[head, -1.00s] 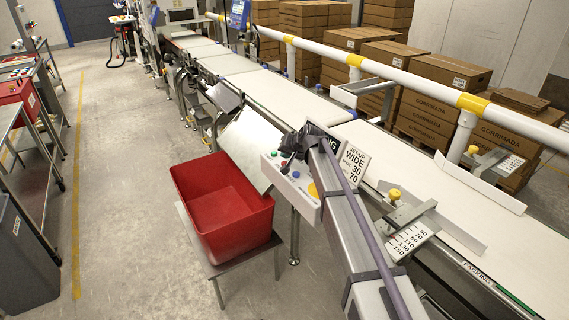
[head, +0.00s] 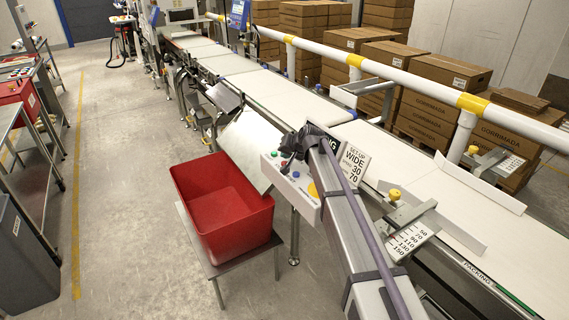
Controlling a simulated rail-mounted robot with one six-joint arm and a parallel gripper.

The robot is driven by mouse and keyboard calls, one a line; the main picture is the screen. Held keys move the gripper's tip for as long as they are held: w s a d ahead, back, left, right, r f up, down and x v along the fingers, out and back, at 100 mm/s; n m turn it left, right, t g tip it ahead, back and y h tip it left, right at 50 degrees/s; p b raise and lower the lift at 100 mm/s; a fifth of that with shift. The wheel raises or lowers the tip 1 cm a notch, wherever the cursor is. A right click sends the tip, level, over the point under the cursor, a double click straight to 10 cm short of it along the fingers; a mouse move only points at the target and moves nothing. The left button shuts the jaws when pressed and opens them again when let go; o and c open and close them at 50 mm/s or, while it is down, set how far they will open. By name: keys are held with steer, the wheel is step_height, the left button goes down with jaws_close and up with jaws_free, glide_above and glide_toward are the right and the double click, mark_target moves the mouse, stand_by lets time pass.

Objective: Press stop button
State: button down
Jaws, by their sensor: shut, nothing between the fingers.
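The control box (head: 306,204) is a light grey panel on the near side of the belt. On its top I see a green button (head: 274,154), a red button (head: 284,170), a blue button (head: 295,174) and a larger yellow piece (head: 313,190). No stop label is readable; the red one looks like the stop button. My arm reaches up from the lower right over the box. My dark gripper (head: 287,160) is shut and empty, with its tips close above the red button. I cannot tell whether they touch it. The arm hides part of the panel.
A red bin (head: 190,208) stands on a low table left of the box, below a sloping white chute (head: 243,145). The white belt (head: 300,103) runs behind. A sign reading WIDE 30 70 (head: 352,160) and a guide with a yellow knob (head: 394,195) stand right of the box.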

mark_target(286, 162)
steer(key=shift+f+b, duration=0.45)
steer(key=shift+f, duration=0.05)
steer(key=shift+f+b, duration=0.45)
steer(key=shift+b, duration=0.05)
stand_by(0.7)
stand_by(0.3)
steer(key=shift+r+p, duration=0.95)
step_height(286, 162, up, 5)
steer(key=p, duration=0.5)
